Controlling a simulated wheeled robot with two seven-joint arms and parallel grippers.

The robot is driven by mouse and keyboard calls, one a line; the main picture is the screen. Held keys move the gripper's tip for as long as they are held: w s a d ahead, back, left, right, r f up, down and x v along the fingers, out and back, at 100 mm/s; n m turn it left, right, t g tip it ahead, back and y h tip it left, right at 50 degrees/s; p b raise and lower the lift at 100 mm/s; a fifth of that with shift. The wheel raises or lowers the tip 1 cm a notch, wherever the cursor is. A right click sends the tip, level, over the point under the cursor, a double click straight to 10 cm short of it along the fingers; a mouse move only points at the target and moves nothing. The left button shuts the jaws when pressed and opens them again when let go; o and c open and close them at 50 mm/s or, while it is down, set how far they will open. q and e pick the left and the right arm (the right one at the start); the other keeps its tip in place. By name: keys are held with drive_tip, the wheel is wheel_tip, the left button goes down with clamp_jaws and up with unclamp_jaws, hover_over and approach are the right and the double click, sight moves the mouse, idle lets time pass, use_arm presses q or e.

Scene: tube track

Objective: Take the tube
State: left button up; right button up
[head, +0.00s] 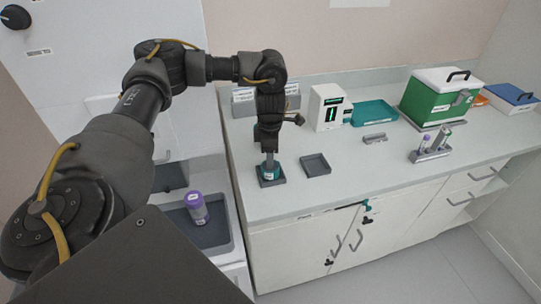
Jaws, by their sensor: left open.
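My left gripper (268,155) is open and points down over a small dark square holder (271,181) with a teal part in it, near the counter's front left edge. Its fingers reach to about the teal part; whether they touch it, or whether a tube stands between them, I cannot tell. A purple-capped tube (197,211) stands tilted in a grey basin at the lower left, apart from the gripper. Two more tubes, one purple-capped (426,142) and one darker (444,137), sit in a grey rack (431,156) at the right. My right gripper is not in view.
An empty dark square tray (315,165) lies right of the holder. Behind stand a white device (328,107), a teal tray (375,113), a green box (433,99) with a white lid and a blue-lidded box (512,98). The middle front counter (350,185) is clear.

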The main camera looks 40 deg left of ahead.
use_arm(q)
drive_tip(key=c, duration=0.8)
drive_tip(key=shift+c, duration=0.2)
drive_tip(key=shift+r, duration=0.1)
drive_tip(key=shift+w+r+b, duration=0.1)
drive_tip(key=shift+r+b, duration=0.2)
drive_tip(key=shift+r, duration=0.2)
wheel_tip(320, 180, up, 2)
drive_tip(key=s+d+r+b, duration=0.3)
drive_tip(key=s+d+r, duration=0.2)
drive_tip(key=d+r, duration=0.5)
drive_tip(key=shift+d, duration=1.65)
drive_tip(key=shift+f, duration=0.1)
